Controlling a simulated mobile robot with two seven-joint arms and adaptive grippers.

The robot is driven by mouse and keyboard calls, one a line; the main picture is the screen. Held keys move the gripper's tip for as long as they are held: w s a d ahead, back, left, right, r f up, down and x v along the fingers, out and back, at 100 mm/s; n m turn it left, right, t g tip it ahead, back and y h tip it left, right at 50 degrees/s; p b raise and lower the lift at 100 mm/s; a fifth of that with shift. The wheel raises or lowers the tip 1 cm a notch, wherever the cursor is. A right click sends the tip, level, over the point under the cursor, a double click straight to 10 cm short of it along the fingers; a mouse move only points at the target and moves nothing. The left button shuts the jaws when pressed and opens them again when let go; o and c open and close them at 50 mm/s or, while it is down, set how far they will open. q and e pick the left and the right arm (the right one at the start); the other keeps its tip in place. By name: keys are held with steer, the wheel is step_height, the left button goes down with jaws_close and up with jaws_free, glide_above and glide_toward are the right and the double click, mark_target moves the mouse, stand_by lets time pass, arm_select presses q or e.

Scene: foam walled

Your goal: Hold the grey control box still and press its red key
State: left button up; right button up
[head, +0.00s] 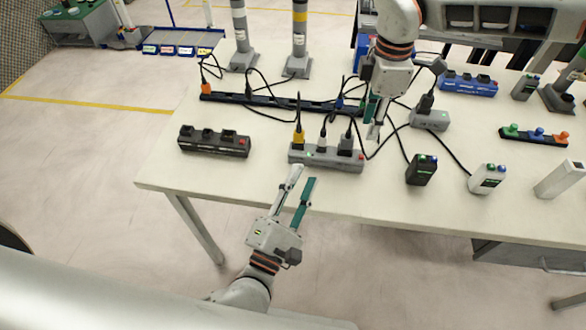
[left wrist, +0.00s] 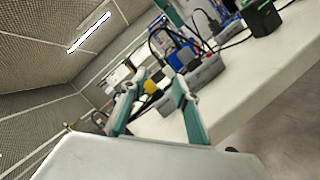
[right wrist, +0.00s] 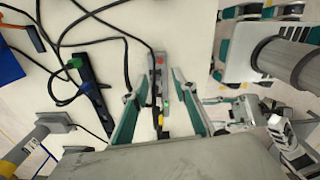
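The grey control box (head: 325,158) lies near the table's front edge in the head view, with a yellow plug and other plugs standing in its top. A small green light shows near its left end. A small red spot shows at its right end. My left gripper (head: 304,175) is open and empty just in front of the box; the box also shows beyond its fingers in the left wrist view (left wrist: 208,72). My right gripper (head: 374,122) is open above and behind the box's right end. In the right wrist view the box (right wrist: 159,66) shows between the open fingers, partly hidden.
A dark strip with a red button (head: 213,142) lies to the left. A long black power strip (head: 280,104) lies behind, with cables running across the table. A black box (head: 421,170) and a white box (head: 487,179) stand to the right. The table's front left is clear.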

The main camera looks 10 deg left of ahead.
mark_target(298, 146)
arm_select(q)
steer(key=w+n+y, duration=0.1)
steer(key=n, duration=0.3)
steer(key=w+a+f+n+y, duration=0.1)
steer(key=w+n+y, duration=0.1)
steer(key=n, duration=0.2)
steer(key=w+a+f+n+g+y, duration=0.1)
steer(key=n+y, duration=0.1)
steer(key=n, duration=0.2)
steer(key=shift+w+a, duration=0.25)
steer(key=shift+w, duration=0.1)
steer(key=shift+w+a+f+n+g+y, duration=0.15)
steer(key=shift+w+f+n+g+y, duration=0.2)
steer(key=shift+n, duration=0.45)
steer(key=shift+w+f, duration=0.1)
steer(key=shift+w, duration=3.65)
jaws_close()
arm_select(e)
jaws_close()
